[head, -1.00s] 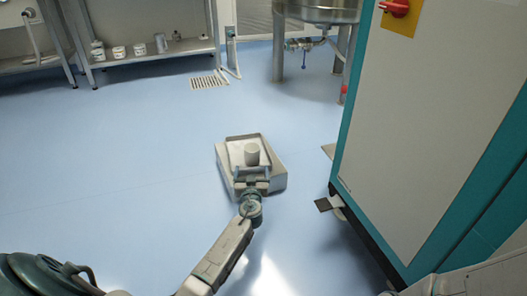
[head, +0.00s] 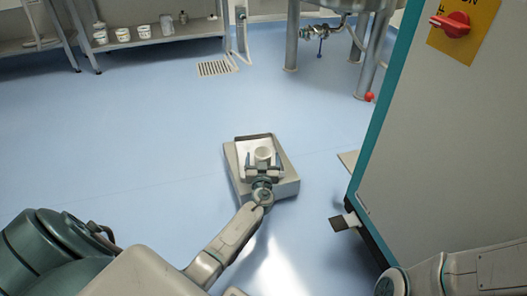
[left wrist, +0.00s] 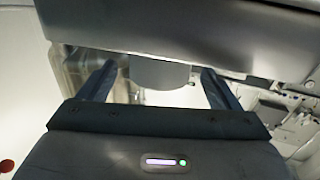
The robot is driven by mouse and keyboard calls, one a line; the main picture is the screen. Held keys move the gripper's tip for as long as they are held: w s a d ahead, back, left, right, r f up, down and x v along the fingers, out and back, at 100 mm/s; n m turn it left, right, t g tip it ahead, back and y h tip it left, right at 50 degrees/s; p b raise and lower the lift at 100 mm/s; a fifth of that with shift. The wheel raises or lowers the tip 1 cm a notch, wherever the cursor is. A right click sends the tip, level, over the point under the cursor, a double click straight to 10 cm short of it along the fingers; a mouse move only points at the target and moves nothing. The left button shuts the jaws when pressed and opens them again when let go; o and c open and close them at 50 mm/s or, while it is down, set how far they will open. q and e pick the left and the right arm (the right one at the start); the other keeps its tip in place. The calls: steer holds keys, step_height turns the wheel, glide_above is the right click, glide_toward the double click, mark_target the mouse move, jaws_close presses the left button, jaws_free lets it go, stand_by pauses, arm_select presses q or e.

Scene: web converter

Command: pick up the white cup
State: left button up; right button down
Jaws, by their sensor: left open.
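The white cup (head: 263,154) stands upright on the pale flat top of a low grey-white box (head: 284,180). My left gripper (head: 263,161) is open at the near side of the cup, with one finger to its left and one to its right. In the left wrist view, the cup (left wrist: 160,74) shows as a grey rounded shape between and beyond the two open fingers of the left gripper (left wrist: 159,76). I cannot tell whether a finger touches it. Part of my right arm shows at the lower right of the head view; its gripper is out of view.
A tall grey and teal machine cabinet (head: 440,140) stands close on the right, with a small dark plate (head: 339,223) at its foot. A shelf (head: 155,38) with several white tubs and a steel vessel's legs (head: 292,40) are at the back. Blue floor left of the box is clear.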

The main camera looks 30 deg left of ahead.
arm_select(q)
steer(key=shift+w+a, duration=0.15)
steer(key=shift+w, duration=0.1)
steer(key=shift+c, duration=0.3)
steer(key=c, duration=1)
